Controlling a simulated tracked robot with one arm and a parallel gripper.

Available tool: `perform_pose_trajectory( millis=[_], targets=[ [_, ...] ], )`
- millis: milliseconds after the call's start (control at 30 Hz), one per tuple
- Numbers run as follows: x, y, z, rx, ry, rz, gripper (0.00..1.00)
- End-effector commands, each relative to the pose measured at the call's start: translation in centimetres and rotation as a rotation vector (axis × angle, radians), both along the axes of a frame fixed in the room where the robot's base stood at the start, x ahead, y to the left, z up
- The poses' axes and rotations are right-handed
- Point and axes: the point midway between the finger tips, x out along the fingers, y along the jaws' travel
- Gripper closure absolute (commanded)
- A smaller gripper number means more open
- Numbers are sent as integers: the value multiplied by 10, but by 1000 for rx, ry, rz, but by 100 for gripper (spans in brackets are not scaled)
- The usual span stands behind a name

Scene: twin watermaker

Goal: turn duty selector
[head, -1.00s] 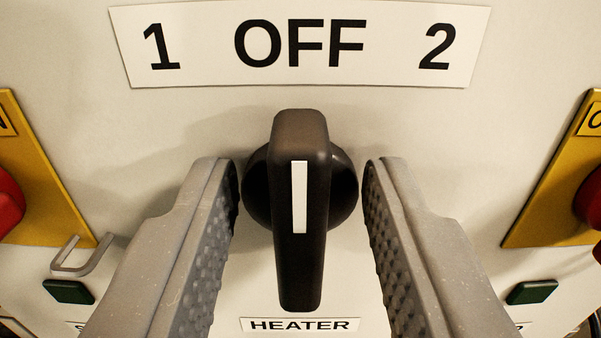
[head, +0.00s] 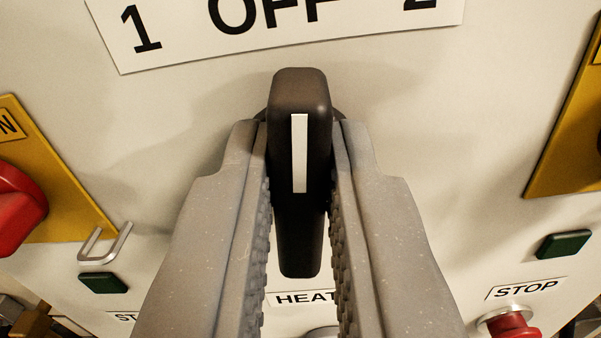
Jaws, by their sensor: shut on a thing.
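The duty selector (head: 300,225) is a black bar-shaped knob with a white pointer line, in the middle of the head view on a pale panel. The label plate (head: 285,22) above it reads 1, OFF, 2, partly cut off at the top. The plate appears tilted in the picture, its right side higher, while the knob's bar stands upright in view. My gripper (head: 302,150) is shut on the knob, one grey ridged finger on each side. The fingers hide most of the knob's round base.
Red knobs on yellow plates (head: 45,195) (head: 575,130) flank the selector. A red STOP button (head: 510,325) is at the lower right. The HEATER label (head: 303,299) is partly covered.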

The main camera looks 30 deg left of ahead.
Motion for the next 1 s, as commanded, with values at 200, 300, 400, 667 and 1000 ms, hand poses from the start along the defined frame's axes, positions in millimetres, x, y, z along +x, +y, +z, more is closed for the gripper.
perform_pose_trajectory(
  millis=[200,300,400,667,1000],
  targets=[
    [0,-3,6,135,52,-5,100],
    [1,-3,5,199,75,-4,100],
    [1,-4,4,266,98,-4,100],
    [2,-5,2,426,153,-4,100],
    [3,-7,0,576,204,-5,100]
  ],
)
